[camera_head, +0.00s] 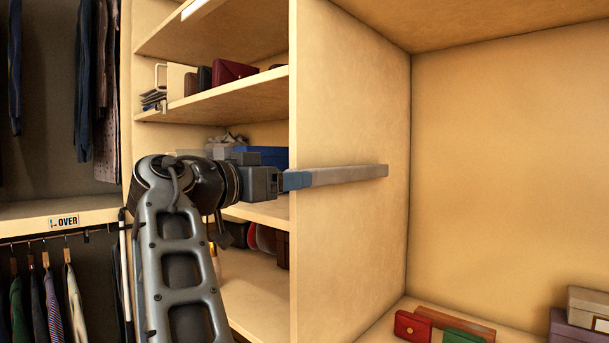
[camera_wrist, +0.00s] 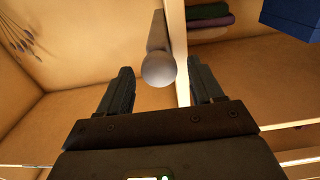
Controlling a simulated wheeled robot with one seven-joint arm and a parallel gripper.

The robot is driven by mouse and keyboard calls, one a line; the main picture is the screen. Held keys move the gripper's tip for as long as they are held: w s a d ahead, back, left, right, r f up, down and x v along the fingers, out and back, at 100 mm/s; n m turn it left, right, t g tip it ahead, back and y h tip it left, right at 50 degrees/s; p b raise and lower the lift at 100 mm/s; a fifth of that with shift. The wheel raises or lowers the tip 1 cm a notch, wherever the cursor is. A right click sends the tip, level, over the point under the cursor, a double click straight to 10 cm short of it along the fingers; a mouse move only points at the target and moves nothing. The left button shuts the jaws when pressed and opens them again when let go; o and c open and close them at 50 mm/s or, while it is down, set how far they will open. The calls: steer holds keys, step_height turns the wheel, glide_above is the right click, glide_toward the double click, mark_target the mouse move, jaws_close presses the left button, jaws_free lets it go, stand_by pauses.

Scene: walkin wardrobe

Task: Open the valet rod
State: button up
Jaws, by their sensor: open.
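The valet rod (camera_head: 350,174) is a long grey bar that runs along the side of the upright wooden panel. In the wrist view the rod (camera_wrist: 158,35) shows end-on, with a round grey knob (camera_wrist: 158,70) at its near end. My gripper (camera_head: 292,180) is at the near end of the rod, by the panel's front edge. In the wrist view its two dark fingers (camera_wrist: 163,84) are open, one on each side of the knob, with visible gaps. The head view hides the knob behind my gripper.
The panel's front edge (camera_wrist: 181,50) stands close beside the knob, between it and the right finger. Shelves with bags (camera_head: 235,72) lie left of the panel. Right of it is an open compartment with a red box (camera_head: 412,326) low down. Clothes (camera_head: 95,80) hang far left.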

steer(key=shift+w+d, duration=0.1)
steer(key=shift+w, duration=0.05)
steer(key=shift+c, duration=0.4)
jaws_close()
